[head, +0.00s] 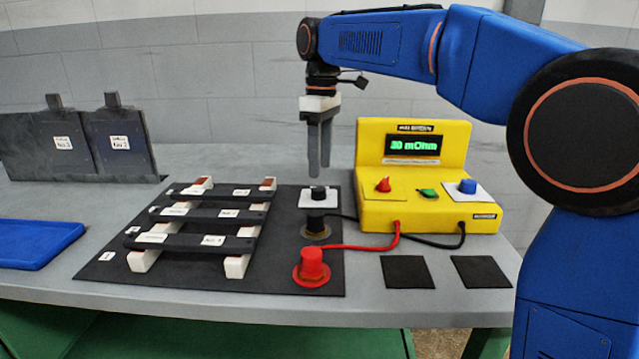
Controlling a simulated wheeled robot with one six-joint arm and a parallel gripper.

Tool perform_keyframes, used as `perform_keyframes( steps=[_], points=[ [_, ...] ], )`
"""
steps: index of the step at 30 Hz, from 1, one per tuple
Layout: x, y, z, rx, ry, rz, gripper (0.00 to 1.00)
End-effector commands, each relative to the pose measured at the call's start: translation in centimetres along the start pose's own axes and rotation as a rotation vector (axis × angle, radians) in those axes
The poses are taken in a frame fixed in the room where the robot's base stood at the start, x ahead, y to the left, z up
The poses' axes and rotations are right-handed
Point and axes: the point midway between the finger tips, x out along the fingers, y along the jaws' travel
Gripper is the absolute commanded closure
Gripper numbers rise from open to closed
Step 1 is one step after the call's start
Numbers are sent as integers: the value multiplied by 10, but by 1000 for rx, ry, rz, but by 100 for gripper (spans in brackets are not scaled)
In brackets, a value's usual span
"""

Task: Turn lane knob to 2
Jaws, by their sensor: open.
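My gripper (319,170) points straight down, its two grey fingers seen close together from this side with a narrow gap between them. It is open and empty. Below the fingertips, and apart from them, a black knob (319,194) stands on a white square plate on the black mat. Any lane numbers on that plate are too small to read. The yellow meter (430,215) at the right also carries a red knob (383,185), a green switch (428,193) and a blue knob (467,186) on a white plate. Its display reads 20 or 30 mOhm.
A black probe (316,226) and a red probe (311,266), both cabled to the meter, stand on the mat (290,283). A rack with three dark bars (205,243) is left of them. A blue tray (35,243) and dark upright panels (75,145) are farther left.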

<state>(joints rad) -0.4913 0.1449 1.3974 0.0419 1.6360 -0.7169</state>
Motion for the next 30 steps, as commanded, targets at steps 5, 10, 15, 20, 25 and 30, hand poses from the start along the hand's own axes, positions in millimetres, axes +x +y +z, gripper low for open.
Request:
perform_keyframes(
  steps=[5, 10, 15, 20, 25, 30],
  points=[
    [30, 0, 1, 0, -2, -1, 53],
    [50, 0, 0, 0, 0, 0, 53],
    [59, 0, 0, 0, 0, 0, 53],
    [60, 0, 0, 0, 0, 0, 53],
    [60, 0, 0, 0, 0, 0, 62],
    [60, 0, 0, 0, 0, 0, 94]
  ],
)
